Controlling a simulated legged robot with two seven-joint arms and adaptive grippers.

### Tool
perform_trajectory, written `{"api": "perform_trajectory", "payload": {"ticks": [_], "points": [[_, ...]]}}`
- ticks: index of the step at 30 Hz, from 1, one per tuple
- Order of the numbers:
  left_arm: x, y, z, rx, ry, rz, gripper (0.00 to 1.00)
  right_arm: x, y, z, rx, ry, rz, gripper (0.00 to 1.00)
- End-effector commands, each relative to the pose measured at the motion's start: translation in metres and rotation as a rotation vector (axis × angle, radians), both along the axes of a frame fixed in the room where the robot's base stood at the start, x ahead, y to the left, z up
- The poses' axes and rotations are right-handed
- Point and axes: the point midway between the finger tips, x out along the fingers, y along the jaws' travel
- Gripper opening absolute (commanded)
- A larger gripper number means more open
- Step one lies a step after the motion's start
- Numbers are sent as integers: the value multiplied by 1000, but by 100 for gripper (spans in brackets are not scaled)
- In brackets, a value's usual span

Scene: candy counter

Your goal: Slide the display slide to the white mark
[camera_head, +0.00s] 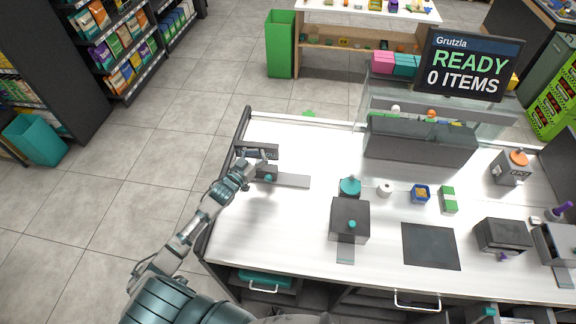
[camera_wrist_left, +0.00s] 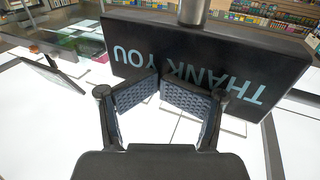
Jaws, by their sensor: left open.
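A small dark block with a teal knob (camera_head: 268,178), which looks like the display slide, sits at the left end of a flat grey track (camera_head: 294,181) on the white counter. My left gripper (camera_head: 256,164) is just behind and left of it, close to the block; I cannot tell whether they touch. The block is not clearly visible there. A dark THANK YOU sign (camera_wrist_left: 215,60) stands right in front of the fingers. I cannot make out a white mark. My right gripper is not in view.
The same dark sign (camera_head: 258,150) stands near the counter's left edge. A grey box with a teal knob (camera_head: 349,220) stands mid-counter beside a teal round item (camera_head: 350,187). A dark flat mat (camera_head: 431,246) lies to the right.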

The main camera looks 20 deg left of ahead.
Motion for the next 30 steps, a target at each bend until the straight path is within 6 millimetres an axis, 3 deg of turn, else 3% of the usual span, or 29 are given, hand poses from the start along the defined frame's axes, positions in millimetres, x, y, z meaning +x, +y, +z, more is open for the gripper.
{"api": "perform_trajectory", "payload": {"ticks": [30], "points": [[-65,8,0,-1,3,-2,46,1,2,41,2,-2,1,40]]}}
